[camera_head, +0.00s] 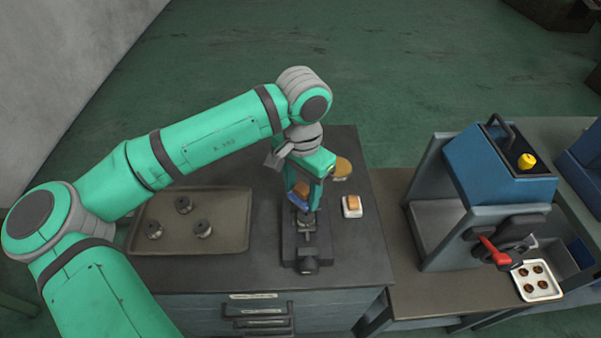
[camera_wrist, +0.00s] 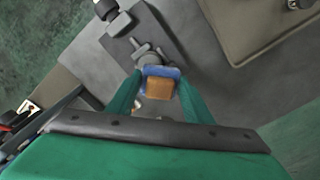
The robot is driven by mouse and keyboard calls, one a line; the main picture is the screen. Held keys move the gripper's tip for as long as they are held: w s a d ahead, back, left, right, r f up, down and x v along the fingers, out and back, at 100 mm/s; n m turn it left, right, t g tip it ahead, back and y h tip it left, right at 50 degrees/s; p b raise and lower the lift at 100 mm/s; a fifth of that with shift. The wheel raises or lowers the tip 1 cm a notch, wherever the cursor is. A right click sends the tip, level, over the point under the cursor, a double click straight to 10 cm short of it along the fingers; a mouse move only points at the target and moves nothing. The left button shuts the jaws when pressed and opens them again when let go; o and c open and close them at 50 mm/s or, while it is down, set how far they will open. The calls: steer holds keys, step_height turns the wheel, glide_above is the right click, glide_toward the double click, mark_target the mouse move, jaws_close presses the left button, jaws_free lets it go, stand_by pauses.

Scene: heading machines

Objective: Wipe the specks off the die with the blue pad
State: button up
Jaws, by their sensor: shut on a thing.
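My gripper (camera_head: 308,190) is shut on the blue pad (camera_head: 298,200), which has an orange-brown grip block on top. In the wrist view the blue pad (camera_wrist: 161,72) sits between the fingertips of my gripper (camera_wrist: 158,88). The pad is at the back end of the dark fixture (camera_head: 300,252), over or against the place where the die would be. A round grey part (camera_wrist: 147,52) of the fixture shows just past the pad. The die and any specks cannot be made out; the pad and gripper cover that spot.
A brown tray (camera_head: 225,242) with several dark round parts lies on the left of the bench. A white dish with an orange block (camera_head: 352,205) stands right of the fixture, and a round tan-topped item (camera_head: 342,167) behind. A blue machine with a red handle (camera_head: 490,248) stands at right.

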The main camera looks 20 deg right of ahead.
step_height(320, 180, up, 3)
steer(key=shift+s+f, duration=0.15)
steer(key=shift+f, duration=0.05)
steer(key=shift+r, duration=1.3)
